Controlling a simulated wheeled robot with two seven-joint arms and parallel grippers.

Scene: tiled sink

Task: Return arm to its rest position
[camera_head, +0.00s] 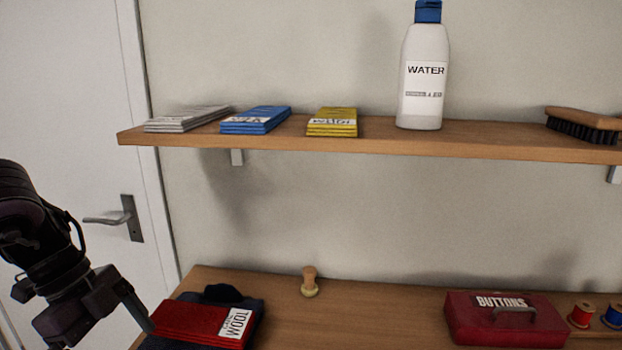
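My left arm (30,225) comes in from the left edge, dark and bent downward. Its gripper (112,315) is at the lower left, just left of a red folded cloth labelled wool (195,322). One finger shows close to the cloth's left edge in the picture; whether they touch is unclear. The other finger is hard to make out, so I cannot tell whether the gripper is open or shut. I see nothing held in it. My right arm and gripper are not in view.
On the wooden shelf (380,142) are grey, blue (257,120) and yellow (333,122) packets, a water bottle (424,85) and a brush (582,125). The table (375,310) below holds a wooden stamp-like object (310,282), a red buttons box (490,328) and thread spools (581,315). The table's middle is clear.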

